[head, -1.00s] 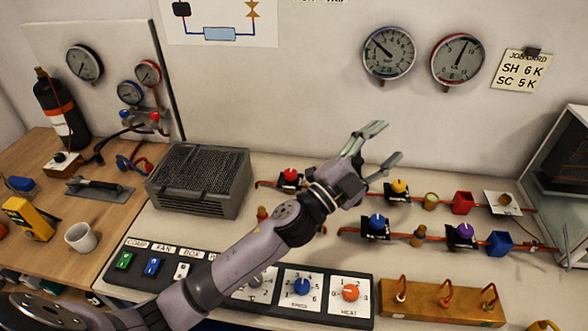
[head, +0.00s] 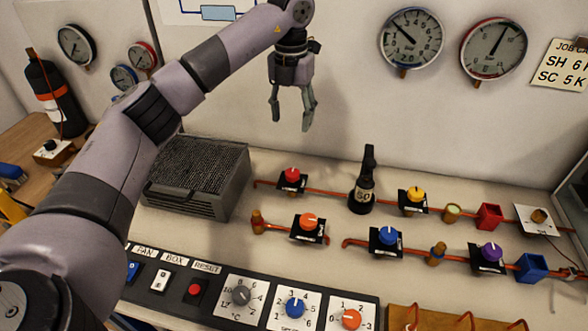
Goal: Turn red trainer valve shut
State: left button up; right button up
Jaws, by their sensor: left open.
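The red trainer valve (head: 292,174) is a red knob on a black block on the upper copper pipe, just right of the dark grey ribbed unit. A small pale mark shows on top of the knob. My left gripper (head: 292,122) is open and empty, with its fingers pointing down. In the picture it hangs above the red knob, clear of it; its depth relative to the knob is hard to tell. My right gripper is not in view.
An orange valve (head: 308,222), a blue valve (head: 387,237) and a yellow valve (head: 413,197) are nearby. The ribbed unit (head: 197,177) stands left.

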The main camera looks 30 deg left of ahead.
aim_at(292, 173)
pick_arm(q)
notch_tip(292, 173, down, 16)
jog(key=p, duration=0.3)
jog(key=shift+r, duration=0.25)
jog(key=shift+f, duration=0.85)
jog(key=shift+c, duration=0.2)
jog(key=c, duration=1.1)
